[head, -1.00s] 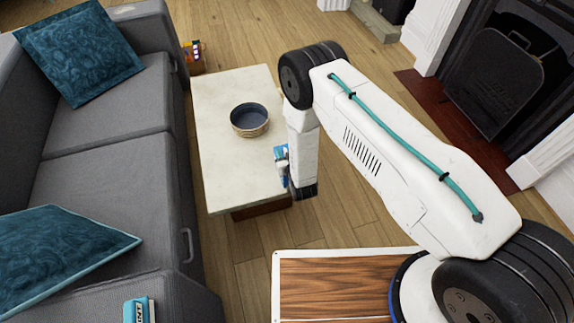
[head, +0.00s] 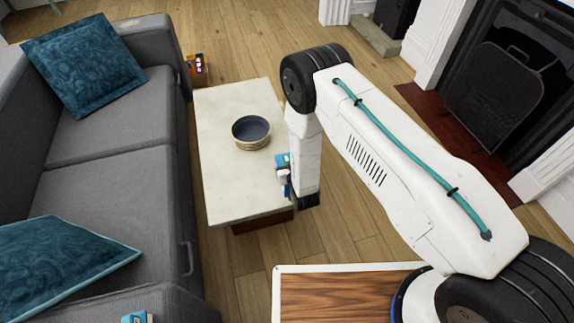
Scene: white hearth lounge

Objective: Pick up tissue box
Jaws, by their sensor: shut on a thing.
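The tissue box (head: 281,161), small, blue and white, shows at the right edge of the low pale-topped table, just left of my forearm. My gripper (head: 285,187) is at the box, shut on it. The forearm hides most of the gripper and part of the box. I cannot tell whether the box is clear of the tabletop.
A dark-blue bowl (head: 251,130) stands on the pale table (head: 232,195). A grey sofa (head: 110,205) with teal cushions is on the left. Another blue object (head: 137,317) lies on the near sofa arm, cut by the frame. Wooden floor is clear right of the table.

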